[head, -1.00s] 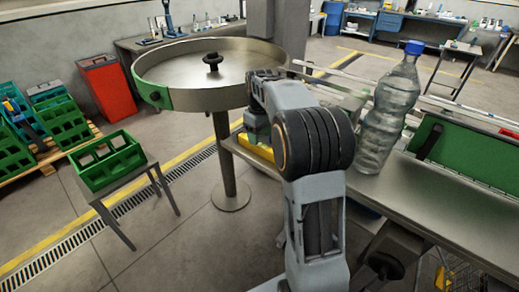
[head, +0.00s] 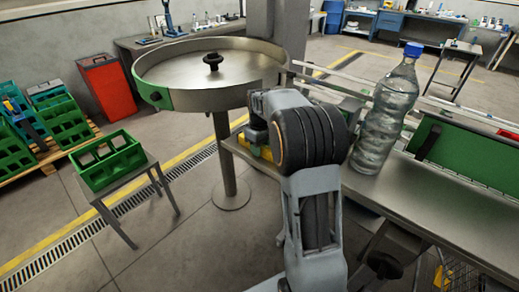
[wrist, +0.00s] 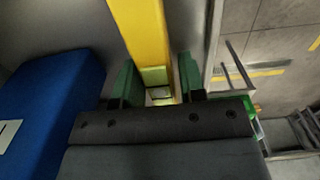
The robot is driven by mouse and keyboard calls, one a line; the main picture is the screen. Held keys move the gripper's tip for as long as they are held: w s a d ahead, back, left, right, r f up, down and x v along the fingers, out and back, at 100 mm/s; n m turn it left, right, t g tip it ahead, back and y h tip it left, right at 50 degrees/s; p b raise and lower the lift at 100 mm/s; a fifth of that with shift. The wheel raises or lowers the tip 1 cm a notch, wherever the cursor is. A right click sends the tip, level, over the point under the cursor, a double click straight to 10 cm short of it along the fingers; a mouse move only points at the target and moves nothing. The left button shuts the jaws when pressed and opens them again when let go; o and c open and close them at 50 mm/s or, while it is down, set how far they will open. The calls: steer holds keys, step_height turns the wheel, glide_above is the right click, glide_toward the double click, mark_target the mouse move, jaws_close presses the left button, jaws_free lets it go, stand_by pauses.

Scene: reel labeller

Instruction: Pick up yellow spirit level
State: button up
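The yellow spirit level (wrist: 143,28) runs down from the top of the wrist view to between the fingers of my gripper (wrist: 158,88). The green finger pads stand on either side of it, the left one very close and the right one with a narrow gap. My gripper looks open around the level. In the head view, a small yellow part of the level (head: 262,153) shows on the bench edge, below my wrist. My arm hides the rest of it and the fingertips there.
A blue box (wrist: 58,100) lies left of my gripper in the wrist view. A clear bottle with a blue cap (head: 385,115) stands on the metal bench (head: 400,205), right of my arm. A round steel turntable (head: 180,75) stands behind, left of the bench.

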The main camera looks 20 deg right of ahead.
jaws_close()
